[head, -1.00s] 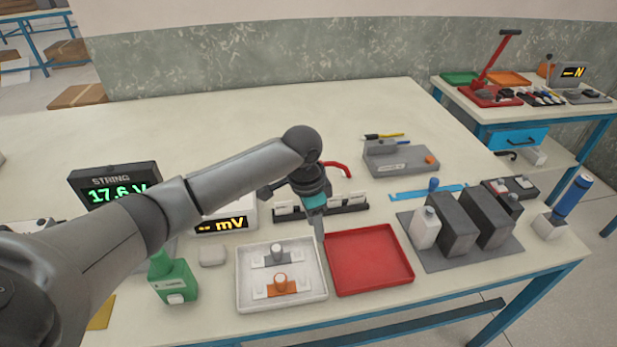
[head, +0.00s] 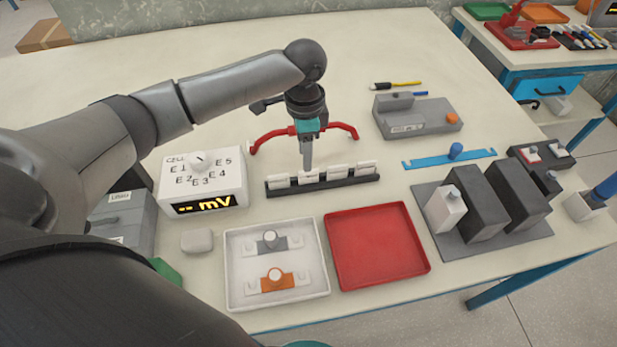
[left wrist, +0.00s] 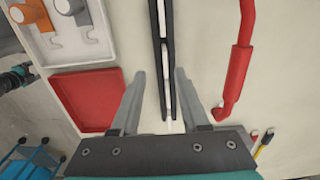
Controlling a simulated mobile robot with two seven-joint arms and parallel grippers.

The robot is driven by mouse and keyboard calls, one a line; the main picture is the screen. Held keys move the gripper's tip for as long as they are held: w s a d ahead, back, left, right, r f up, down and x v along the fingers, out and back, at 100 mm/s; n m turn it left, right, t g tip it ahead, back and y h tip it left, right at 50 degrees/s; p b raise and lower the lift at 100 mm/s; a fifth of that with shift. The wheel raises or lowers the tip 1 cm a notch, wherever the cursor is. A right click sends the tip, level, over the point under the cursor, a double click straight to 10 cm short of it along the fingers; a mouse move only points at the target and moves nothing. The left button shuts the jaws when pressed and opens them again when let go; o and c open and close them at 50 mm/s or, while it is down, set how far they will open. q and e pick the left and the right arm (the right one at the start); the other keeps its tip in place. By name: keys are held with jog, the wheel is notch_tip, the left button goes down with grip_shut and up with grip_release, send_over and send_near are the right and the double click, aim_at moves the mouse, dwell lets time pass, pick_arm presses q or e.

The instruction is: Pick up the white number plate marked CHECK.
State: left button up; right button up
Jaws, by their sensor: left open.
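A black rack (head: 322,186) holds a row of several white plates (head: 337,172) standing on edge. The lettering is too small to read, so I cannot tell which one is marked CHECK. My left gripper (head: 307,164) points down over the left half of the row and hides part of it. In the left wrist view the open fingers (left wrist: 160,75) stand on either side of the black rack (left wrist: 155,30), with a white plate edge (left wrist: 166,105) between them. I cannot see any contact. A dark and teal part, probably my right gripper (left wrist: 16,77), shows at the left edge.
A red curved bar (head: 270,137) lies just behind the rack. In front are a white tray (head: 233,265) with two clips and an empty red tray (head: 378,245). A mV meter (head: 202,180) stands left. A grey block (head: 415,115) is behind right. The back left tabletop is clear.

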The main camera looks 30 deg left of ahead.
aim_at(308, 178)
pick_arm(q)
jog(key=f, duration=0.2)
jog(key=f+b, duration=0.1)
jog(key=f, duration=0.1)
jog(key=w+f, duration=0.1)
jog(key=f, duration=0.2)
jog(key=shift+b, duration=0.4)
jog(key=shift+f, duration=0.55)
pick_arm(e)
jog(key=shift+w+a+f, duration=0.1)
jog(key=shift+w+f, duration=0.15)
jog(key=shift+f, duration=0.3)
jog(key=shift+w+f, duration=0.25)
jog(key=shift+f, duration=0.3)
pick_arm(q)
jog(key=shift+c, duration=0.3)
grip_shut()
pick_arm(e)
jog(key=shift+a, duration=0.15)
